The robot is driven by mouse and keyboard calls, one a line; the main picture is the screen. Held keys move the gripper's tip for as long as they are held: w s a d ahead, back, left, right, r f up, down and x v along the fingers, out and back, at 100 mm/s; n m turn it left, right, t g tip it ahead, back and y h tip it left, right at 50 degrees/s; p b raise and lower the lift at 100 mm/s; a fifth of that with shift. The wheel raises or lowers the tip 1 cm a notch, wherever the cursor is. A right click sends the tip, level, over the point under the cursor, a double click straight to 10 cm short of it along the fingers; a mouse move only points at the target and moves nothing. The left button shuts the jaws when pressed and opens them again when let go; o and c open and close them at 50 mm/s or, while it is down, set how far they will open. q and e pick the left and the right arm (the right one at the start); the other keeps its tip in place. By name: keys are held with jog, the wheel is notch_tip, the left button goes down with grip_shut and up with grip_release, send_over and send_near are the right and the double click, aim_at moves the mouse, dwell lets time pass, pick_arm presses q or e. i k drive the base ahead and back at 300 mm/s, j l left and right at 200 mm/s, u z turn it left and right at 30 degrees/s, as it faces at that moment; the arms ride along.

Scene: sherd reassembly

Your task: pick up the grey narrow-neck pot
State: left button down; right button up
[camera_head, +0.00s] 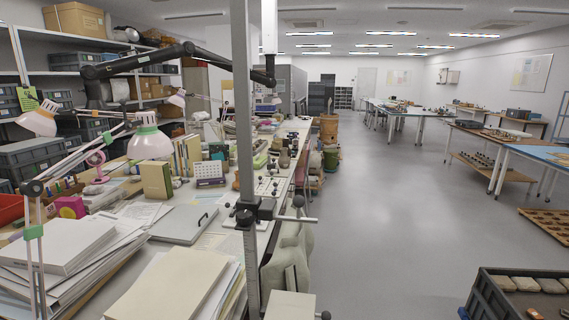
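I cannot make out the grey narrow-neck pot for certain. A few small dark, rounded objects (284,158) stand on the long bench beyond the upright pole, too small to tell whether one is a narrow-neck pot. Neither of my grippers shows in the head view.
The long bench (182,245) on the left is crowded with papers, books, lamps and boxes. A metal pole (245,130) with a clamp stands in front of it. A dark crate (487,300) holding pale pieces is at lower right. The grey floor (390,220) between is clear.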

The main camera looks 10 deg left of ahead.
aim_at(283, 162)
jog(key=i+l+z, duration=0.35)
jog(key=i+l, duration=0.15)
jog(key=i+l+z, duration=0.35)
jog(key=i+l, duration=0.15)
jog(key=i+u, duration=0.15)
jog(key=i, duration=0.35)
jog(key=i+l+u, duration=0.15)
jog(key=i, duration=0.35)
jog(key=i+l+u, duration=0.15)
jog(key=i, duration=0.35)
jog(key=i+j+u, duration=0.1)
jog(key=i+u, duration=0.15)
jog(key=i, duration=0.4)
jog(key=i+u, duration=0.2)
jog(key=i, duration=0.45)
jog(key=i+l+u, duration=0.25)
jog(key=i, duration=0.4)
